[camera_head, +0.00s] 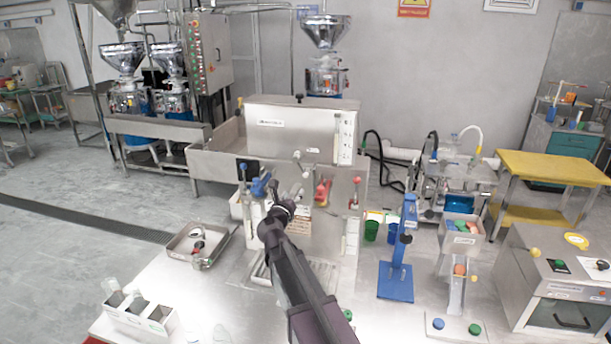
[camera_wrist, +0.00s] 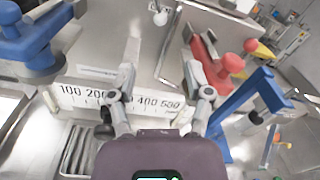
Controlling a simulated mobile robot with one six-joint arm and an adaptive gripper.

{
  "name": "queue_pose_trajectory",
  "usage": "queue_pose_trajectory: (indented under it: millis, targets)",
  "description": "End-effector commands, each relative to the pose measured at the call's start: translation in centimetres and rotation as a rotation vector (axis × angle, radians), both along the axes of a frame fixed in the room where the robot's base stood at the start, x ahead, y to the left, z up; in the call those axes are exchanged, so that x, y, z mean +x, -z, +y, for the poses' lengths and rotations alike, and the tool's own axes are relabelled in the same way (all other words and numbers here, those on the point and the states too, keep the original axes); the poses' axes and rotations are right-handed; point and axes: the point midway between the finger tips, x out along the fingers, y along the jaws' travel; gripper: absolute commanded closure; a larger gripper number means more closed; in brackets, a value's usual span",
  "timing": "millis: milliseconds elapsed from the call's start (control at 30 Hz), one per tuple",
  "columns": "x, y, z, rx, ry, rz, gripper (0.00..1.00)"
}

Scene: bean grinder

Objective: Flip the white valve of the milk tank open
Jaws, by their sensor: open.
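The milk tank (camera_head: 285,135) is a steel box at the back of the counter, with a clear gauge on its right side. The white valve (camera_head: 300,159) sits on its front, with a pale rounded handle. In the wrist view a white knob, likely this valve (camera_wrist: 160,17), shows at the top edge, beyond my fingertips; its lever is hard to make out. My gripper (camera_wrist: 160,60) is open and empty, its fingers apart. In the head view my gripper (camera_head: 286,194) is below and slightly left of the white valve, in front of the steel panel. No contact with the valve shows.
A blue valve (camera_wrist: 28,40) is left of my fingers and a red valve (camera_wrist: 208,62) is close at right. A numbered scale (camera_wrist: 115,98) lies behind the fingers. A blue stand (camera_head: 396,250) is at right; a steel tray (camera_head: 172,250) is at left.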

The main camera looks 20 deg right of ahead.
Motion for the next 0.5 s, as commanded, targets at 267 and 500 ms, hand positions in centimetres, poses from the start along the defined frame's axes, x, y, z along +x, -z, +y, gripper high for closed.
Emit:
queue_pose_trajectory:
  millis: [267, 500]
  targets:
    - [-0.04, 0.03, -0.08, 0.006, 0.005, -0.001, 0.35]
    - [0.36, 0.03, -0.29, 0.003, 0.005, 0.0, 0.35]
